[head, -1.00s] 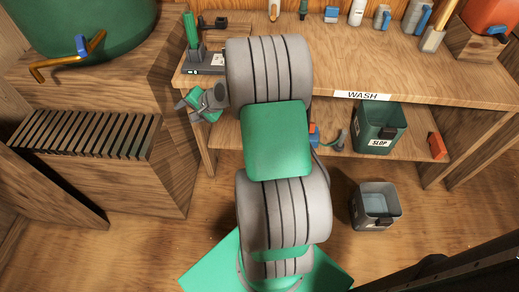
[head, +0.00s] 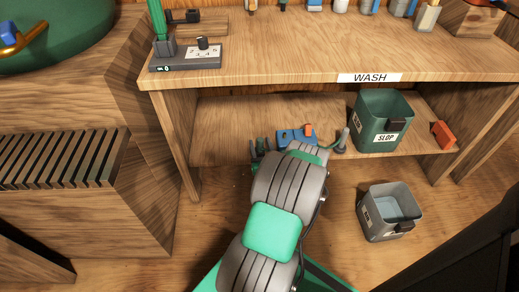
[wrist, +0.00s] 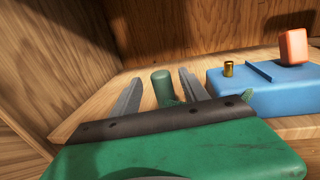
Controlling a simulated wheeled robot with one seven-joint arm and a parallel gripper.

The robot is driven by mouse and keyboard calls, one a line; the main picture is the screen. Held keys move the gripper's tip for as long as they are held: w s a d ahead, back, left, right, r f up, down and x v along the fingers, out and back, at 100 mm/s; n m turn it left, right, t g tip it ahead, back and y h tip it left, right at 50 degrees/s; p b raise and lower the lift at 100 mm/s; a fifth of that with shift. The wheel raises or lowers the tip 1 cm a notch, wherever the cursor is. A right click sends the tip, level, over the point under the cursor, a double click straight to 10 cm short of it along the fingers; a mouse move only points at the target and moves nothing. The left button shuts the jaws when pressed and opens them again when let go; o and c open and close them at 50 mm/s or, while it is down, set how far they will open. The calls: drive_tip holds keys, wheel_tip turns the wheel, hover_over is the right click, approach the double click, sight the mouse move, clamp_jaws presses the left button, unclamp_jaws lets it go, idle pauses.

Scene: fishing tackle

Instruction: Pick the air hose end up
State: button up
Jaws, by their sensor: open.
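A short green upright cylinder (wrist: 161,88), which looks like the air hose end, stands on the lower shelf left of a blue pump-like box (wrist: 262,88). A thin green strand shows near its base. My gripper (wrist: 159,77) is open, its two grey fingers on either side of the cylinder; I cannot tell whether they touch it. In the head view the cylinder (head: 260,145) is small beside the blue box (head: 290,138). A grey upright piece (head: 343,139) with green hose stands right of the box. My arm hides part of the hose.
The box carries a brass fitting (wrist: 228,69) and an orange block (wrist: 293,47). The shelf's wooden side wall (wrist: 60,70) is close on the left, with the bench top (head: 290,65) overhead. A green slop bin (head: 380,115) stands farther right; a grey bin (head: 390,212) is on the floor.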

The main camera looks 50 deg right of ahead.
sight(259, 138)
drive_tip(key=b+x, duration=0.1)
drive_tip(key=x, duration=0.3)
drive_tip(key=shift+w+d+r, duration=0.1)
drive_tip(key=shift+w+d, duration=0.15)
drive_tip(key=shift+d, duration=0.05)
drive_tip(key=shift+c, duration=0.2)
clamp_jaws()
